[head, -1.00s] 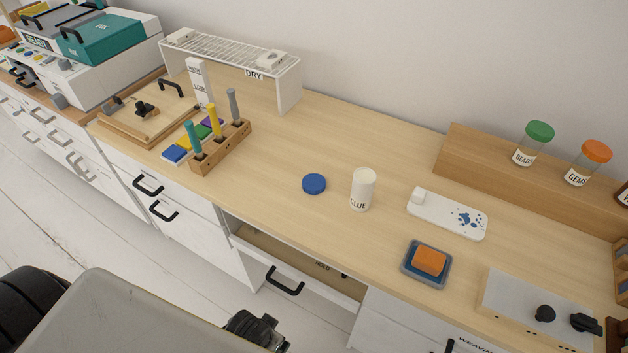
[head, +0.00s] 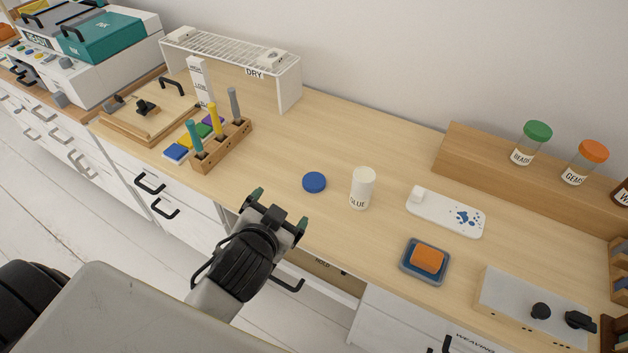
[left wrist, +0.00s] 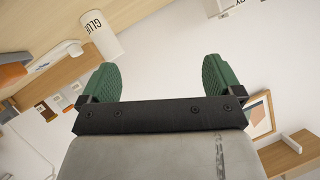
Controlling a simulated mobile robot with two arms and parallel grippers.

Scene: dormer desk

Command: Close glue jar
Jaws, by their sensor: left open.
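The white glue jar (head: 362,188) stands upright and open-topped or plain-topped on the desk; I cannot tell which. A blue round lid (head: 314,182) lies flat on the desk just left of the jar. My left gripper (head: 277,212) is open and empty at the desk's front edge, in front of the lid and apart from it. In the left wrist view the glue jar (left wrist: 101,36) shows at top left, beyond the green fingers (left wrist: 162,78); the lid is not seen there. My right gripper is not in view.
An open drawer (head: 325,273) lies below the desk edge. A tool block (head: 222,148) stands left, and a white tray (head: 445,212) and an orange sponge on a blue dish (head: 425,261) lie right. The desk behind the lid is clear.

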